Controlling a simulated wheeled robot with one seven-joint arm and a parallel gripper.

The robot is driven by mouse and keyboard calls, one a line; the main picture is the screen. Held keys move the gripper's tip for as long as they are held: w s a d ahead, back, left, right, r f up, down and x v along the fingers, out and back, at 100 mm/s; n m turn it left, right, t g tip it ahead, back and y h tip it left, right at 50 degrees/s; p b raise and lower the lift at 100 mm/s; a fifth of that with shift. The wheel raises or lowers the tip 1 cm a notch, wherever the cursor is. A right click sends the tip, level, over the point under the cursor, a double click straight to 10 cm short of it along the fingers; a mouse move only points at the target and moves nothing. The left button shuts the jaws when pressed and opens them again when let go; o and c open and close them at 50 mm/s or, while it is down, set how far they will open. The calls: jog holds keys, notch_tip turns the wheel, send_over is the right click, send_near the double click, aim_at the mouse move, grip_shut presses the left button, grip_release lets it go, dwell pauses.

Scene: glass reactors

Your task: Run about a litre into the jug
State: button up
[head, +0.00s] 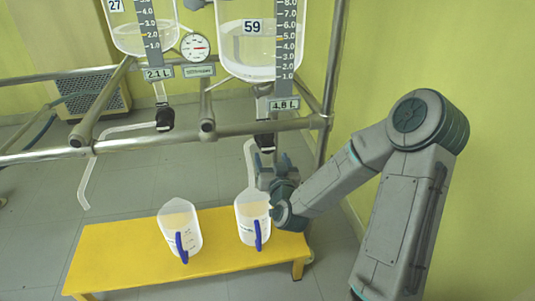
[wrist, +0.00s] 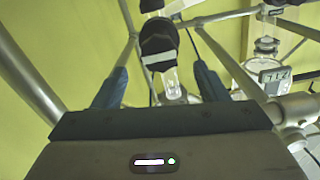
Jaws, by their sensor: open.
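The right glass reactor (head: 258,50) is marked 59 and holds clear liquid; its plate (head: 285,104) reads 4.8 L. Its black drain valve (head: 265,141) sits below, with a pale outlet tube (head: 250,158) leading down to the right jug (head: 253,222). This jug has a blue handle and stands upright on the yellow bench; I cannot tell its fill level. My gripper (head: 273,160) is open and empty, just below the valve. In the wrist view, a black valve part (wrist: 158,40) shows ahead between the open fingers (wrist: 160,75), apart from them.
The left reactor (head: 143,28), marked 27 and 2.1 L, has its own valve (head: 164,118) and tube (head: 90,175). A second jug (head: 180,230) stands on the yellow bench (head: 115,255). Metal rails (head: 225,133) cross close to the valves. A round gauge (head: 195,47) hangs between the reactors.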

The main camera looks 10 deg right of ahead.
aim_at(268, 148)
jog(key=w+b, duration=0.1)
jog(key=w, duration=0.6)
jog(key=c, duration=1)
